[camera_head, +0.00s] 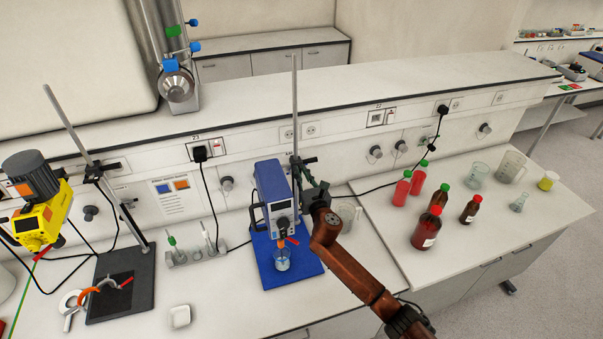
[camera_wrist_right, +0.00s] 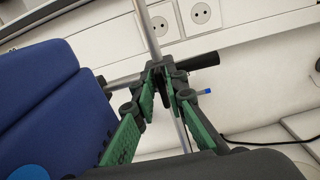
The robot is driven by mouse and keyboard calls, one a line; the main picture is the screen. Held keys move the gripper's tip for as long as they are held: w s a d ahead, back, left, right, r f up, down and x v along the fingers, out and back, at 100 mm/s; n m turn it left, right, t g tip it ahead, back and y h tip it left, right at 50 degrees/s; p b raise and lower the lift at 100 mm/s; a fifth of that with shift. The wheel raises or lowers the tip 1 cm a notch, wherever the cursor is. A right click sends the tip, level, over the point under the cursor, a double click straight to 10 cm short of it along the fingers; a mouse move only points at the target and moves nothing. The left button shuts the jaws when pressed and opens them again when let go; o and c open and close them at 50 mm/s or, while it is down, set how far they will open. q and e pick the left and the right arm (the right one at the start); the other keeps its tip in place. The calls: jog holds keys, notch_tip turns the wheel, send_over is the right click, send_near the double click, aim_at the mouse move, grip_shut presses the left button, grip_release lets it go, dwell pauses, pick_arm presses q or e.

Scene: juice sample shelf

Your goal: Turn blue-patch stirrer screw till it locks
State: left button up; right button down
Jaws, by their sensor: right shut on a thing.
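My right gripper (camera_head: 308,178) is at the black clamp just right of the stirrer, on the rod. In the right wrist view its green-padded fingers (camera_wrist_right: 166,85) come together at the clamp (camera_wrist_right: 195,63). They are shut on the screw, mostly hidden between the fingertips. A small blue-tipped pin (camera_wrist_right: 205,92) sticks out to the right. My left gripper is not in view.
A glass beaker (camera_head: 282,262) stands under the stirrer; another (camera_head: 347,215) is behind my right arm. A yellow stirrer (camera_head: 42,215) on its own stand is at the left. Bottles, including a brown one (camera_head: 426,230), stand on the right bench.

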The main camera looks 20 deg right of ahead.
jog(key=m, duration=0.4)
jog(key=shift+d+f, duration=0.1)
jog(key=shift+d, duration=0.15)
jog(key=shift+d+f+m+b, duration=0.2)
jog(key=shift+m+b, duration=0.15)
jog(key=shift+m, duration=1.9)
jog(key=shift+d+f+m+b, duration=0.1)
jog(key=shift+f+m+b, duration=0.2)
jog(key=shift+m, duration=1.9)
jog(key=shift+d+f+m+b, duration=0.1)
jog(key=shift+m+b, duration=0.3)
jog(key=shift+m, duration=1.85)
jog(key=c, duration=1.9)
grip_release()
jog(key=shift+c, duration=0.2)
